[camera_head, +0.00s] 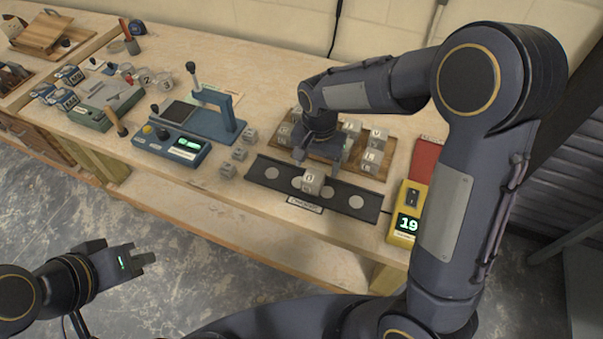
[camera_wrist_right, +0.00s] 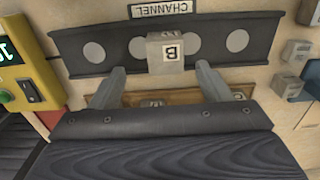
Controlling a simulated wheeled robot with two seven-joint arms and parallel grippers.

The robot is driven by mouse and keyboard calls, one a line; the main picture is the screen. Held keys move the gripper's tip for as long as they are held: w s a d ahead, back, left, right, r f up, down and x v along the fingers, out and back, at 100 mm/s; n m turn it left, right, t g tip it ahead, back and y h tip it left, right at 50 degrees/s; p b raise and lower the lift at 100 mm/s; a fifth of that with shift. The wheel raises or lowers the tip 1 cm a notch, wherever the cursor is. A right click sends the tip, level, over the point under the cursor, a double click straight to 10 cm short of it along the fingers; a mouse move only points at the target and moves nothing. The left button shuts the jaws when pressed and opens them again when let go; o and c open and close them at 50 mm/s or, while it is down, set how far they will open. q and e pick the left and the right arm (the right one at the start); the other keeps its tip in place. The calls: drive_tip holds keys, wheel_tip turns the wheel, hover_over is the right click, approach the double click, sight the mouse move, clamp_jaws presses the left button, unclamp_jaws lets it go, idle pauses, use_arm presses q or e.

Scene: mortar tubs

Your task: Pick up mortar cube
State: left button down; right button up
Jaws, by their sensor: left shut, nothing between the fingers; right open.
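A grey mortar cube (camera_head: 313,181) sits on the dark channel strip (camera_head: 268,172) on the bench. In the right wrist view the cube (camera_wrist_right: 168,56) shows a letter B on its near face. My right gripper (camera_head: 322,160) is just behind this cube. In the wrist view its open fingers (camera_wrist_right: 158,78) are spread, with the cube beyond and roughly between the tips; contact cannot be told. More grey cubes stand on a wooden board (camera_head: 373,170), partly hidden by my right arm. My left gripper (camera_head: 140,260) is shut and empty, away from the bench over the floor.
Several loose cubes (camera_head: 240,153) stand left of the strip, near a blue press device (camera_head: 210,122). A yellow box with a green display (camera_head: 405,215) and a red pad (camera_head: 425,160) are at the right. Tools and tubs crowd the left; the bench's front edge is clear.

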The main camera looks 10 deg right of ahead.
sight(313, 176)
drive_tip(key=f, duration=0.2)
drive_tip(key=f+p, duration=0.1)
drive_tip(key=f, duration=0.4)
drive_tip(key=shift+w+a+f+p, duration=0.2)
drive_tip(key=shift+w+f+p, duration=0.15)
drive_tip(key=shift+w+f, duration=0.05)
drive_tip(key=shift+c, duration=0.3)
drive_tip(key=c, duration=1.3)
drive_tip(key=shift+r, duration=0.1)
